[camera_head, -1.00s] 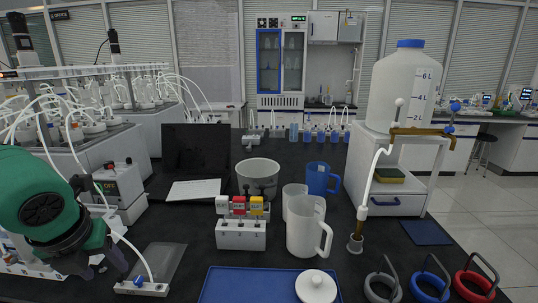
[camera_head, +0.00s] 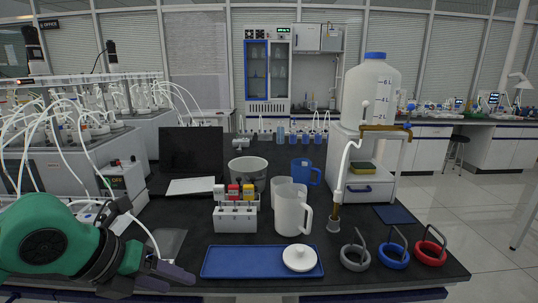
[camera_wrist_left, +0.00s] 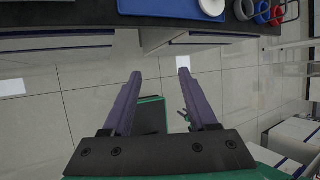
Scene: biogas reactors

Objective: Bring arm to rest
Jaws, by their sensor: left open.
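My left arm is green and comes in from the left in the head view. Its left gripper (camera_head: 168,277) has dark purple fingers, points right and shows low by the table's front edge. In the left wrist view the gripper (camera_wrist_left: 159,76) has its two fingers apart with nothing between them. Behind them are the tiled floor and a dark, green-edged shape (camera_wrist_left: 152,116). My right gripper is not in view.
A blue tray (camera_head: 225,262) with a white lid (camera_head: 299,258) lies near the black table's front edge. A white pitcher (camera_head: 289,212), a valve block (camera_head: 235,219) and grey, blue and red rings (camera_head: 430,252) stand nearby. The wrist view shows open floor (camera_wrist_left: 60,75).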

